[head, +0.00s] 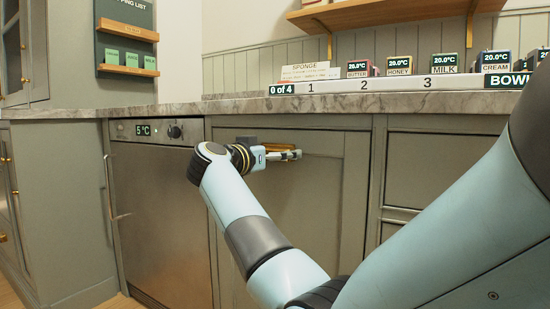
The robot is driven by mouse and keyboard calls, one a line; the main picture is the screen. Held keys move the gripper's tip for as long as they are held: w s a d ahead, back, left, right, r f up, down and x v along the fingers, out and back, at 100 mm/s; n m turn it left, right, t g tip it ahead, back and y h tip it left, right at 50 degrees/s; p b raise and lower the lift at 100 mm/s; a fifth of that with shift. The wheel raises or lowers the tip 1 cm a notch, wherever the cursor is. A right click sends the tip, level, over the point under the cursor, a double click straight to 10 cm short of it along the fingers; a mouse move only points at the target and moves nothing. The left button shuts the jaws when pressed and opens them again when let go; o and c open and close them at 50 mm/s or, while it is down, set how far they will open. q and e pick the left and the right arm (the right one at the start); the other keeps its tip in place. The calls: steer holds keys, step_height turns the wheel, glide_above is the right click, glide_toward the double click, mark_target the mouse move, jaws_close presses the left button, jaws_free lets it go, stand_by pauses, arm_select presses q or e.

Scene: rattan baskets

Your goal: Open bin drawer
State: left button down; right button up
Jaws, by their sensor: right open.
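The bin drawer seems to be the grey-green panelled front (313,212) under the counter, right of the steel appliance; it looks closed. A brass-coloured handle (279,147) shows near its top, partly hidden by my gripper. My right gripper (292,155) is open at the handle, its fingers pointing right. I cannot tell whether the fingers touch the handle or lie around it. My right arm comes in from the lower right and covers the lower part of the front. My left gripper is not in view.
A steel appliance (165,215) with a 5°C display stands left of the front. More drawers (435,168) are at the right. The stone countertop (225,105) overhangs above and carries a numbered rack (385,84) with several labelled items.

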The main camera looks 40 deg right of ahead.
steer(key=c, duration=1.6)
